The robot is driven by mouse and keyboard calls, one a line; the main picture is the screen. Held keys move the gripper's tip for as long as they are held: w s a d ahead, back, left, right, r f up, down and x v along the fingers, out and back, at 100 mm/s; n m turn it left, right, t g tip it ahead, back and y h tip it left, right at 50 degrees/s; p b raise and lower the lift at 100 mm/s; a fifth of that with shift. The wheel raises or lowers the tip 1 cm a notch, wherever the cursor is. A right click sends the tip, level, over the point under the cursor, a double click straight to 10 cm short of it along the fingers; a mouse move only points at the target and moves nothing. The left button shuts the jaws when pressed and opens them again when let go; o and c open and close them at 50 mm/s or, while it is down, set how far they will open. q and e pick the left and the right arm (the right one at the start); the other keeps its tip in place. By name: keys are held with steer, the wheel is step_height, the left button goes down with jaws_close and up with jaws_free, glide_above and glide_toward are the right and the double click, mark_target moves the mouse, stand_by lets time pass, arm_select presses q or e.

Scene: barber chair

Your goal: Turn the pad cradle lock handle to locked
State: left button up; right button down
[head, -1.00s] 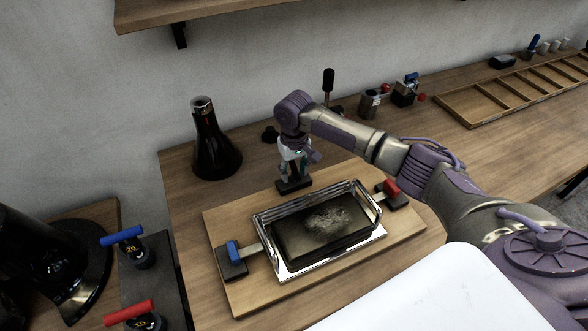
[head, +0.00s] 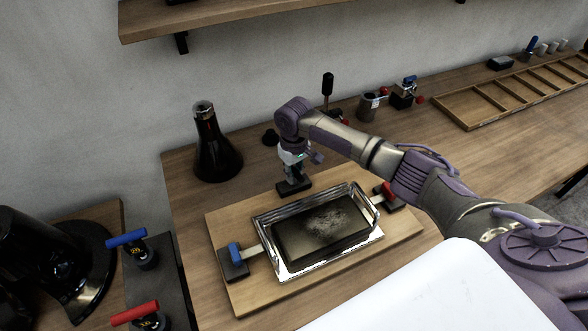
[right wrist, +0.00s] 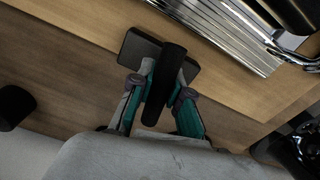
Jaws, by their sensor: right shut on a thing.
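My right gripper (head: 292,168) comes down over the back edge of the wooden board, behind the pad cradle (head: 262,222). It is shut on a black handle (right wrist: 172,85), with one teal finger on each side in the right wrist view. The handle stands over a black base block (head: 295,187), which also shows in the right wrist view (right wrist: 135,48). A dark pad (head: 320,235) with a pale, speckled patch lies inside the bright metal cradle. I cannot read a locked mark on the handle. My left gripper is out of view.
A blue-handled block (head: 234,256) and a red-handled block (head: 388,194) flank the cradle on the board (head: 245,298). A dark conical flask (head: 212,150) stands behind at left. A wooden rack (head: 500,98) and small fittings (head: 403,92) lie at the back right.

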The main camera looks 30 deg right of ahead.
mark_target(294, 169)
steer(key=c, duration=1)
jaws_free()
steer(key=shift+r, duration=0.15)
step_height(294, 169, up, 12)
steer(key=shift+f, duration=0.1)
